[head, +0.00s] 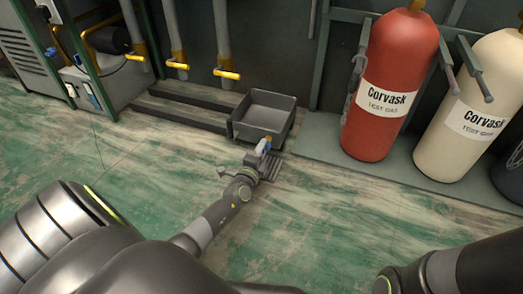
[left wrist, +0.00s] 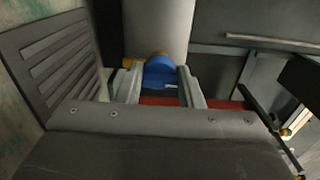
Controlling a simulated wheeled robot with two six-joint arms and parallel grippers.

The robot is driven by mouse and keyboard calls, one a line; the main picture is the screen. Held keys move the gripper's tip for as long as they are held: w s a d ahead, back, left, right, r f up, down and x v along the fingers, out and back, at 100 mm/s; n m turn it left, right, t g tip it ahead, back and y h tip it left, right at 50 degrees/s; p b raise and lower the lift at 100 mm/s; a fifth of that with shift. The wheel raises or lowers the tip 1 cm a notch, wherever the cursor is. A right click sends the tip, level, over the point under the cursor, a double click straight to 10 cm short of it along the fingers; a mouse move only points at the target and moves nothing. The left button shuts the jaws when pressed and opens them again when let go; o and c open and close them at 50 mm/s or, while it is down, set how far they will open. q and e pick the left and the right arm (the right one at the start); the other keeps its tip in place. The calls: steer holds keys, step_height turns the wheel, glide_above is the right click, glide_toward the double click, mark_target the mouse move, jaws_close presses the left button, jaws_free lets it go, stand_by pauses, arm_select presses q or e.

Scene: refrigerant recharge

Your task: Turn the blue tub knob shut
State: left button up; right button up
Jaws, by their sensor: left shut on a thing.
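The grey tub (head: 262,98) stands on the floor against the wall in the head view. The blue tub knob (left wrist: 160,72) shows between my left gripper's two fingers (left wrist: 161,88) in the left wrist view, with a brass-coloured part just behind it. In the head view my left gripper (head: 264,148) is at the tub's near side, shut on the knob, a small blue patch at its tips. The fingers hide part of the knob, so its exact turn is hard to tell. My right gripper is outside both views.
A red gas cylinder (head: 391,84) and a cream cylinder (head: 470,105) stand right of the tub. Pipes with yellow handles (head: 227,74) hang behind it, and a grey machine (head: 85,60) stands at left. The green floor (head: 110,160) in front is open.

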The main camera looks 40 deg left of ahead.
arm_select(q)
steer(key=shift+n, duration=0.3)
steer(key=o, duration=0.9)
steer(key=shift+o, duration=0.2)
